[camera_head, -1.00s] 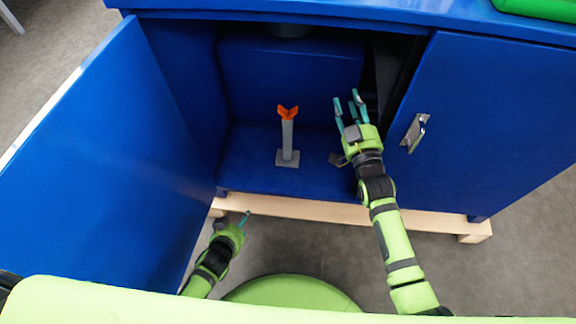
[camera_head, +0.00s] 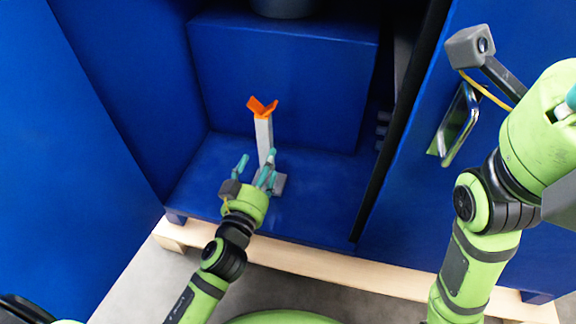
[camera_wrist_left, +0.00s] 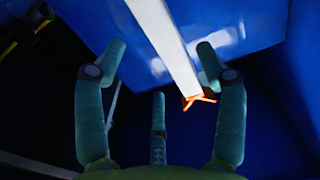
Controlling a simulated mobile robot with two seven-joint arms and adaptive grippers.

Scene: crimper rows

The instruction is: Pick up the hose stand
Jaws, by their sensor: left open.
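The hose stand (camera_head: 264,135) is a grey upright post with an orange V-shaped top and a flat grey base. It stands on the blue cabinet floor. My left gripper (camera_head: 256,166) is open in front of the post's lower part, with its fingers partly covering the base. In the left wrist view the pale post (camera_wrist_left: 165,42) runs between the two outer fingers of the gripper (camera_wrist_left: 160,62), nearer the right finger. Contact cannot be told. My right gripper (camera_head: 570,98) is cut off by the right edge of the head view, with only a bit of teal finger showing.
The open blue door (camera_head: 45,150) bounds the left side. A blue door with a metal handle (camera_head: 460,124) is on the right, close to my right arm. A dark round part (camera_head: 283,7) hangs above. The cabinet floor (camera_head: 320,190) right of the stand is clear.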

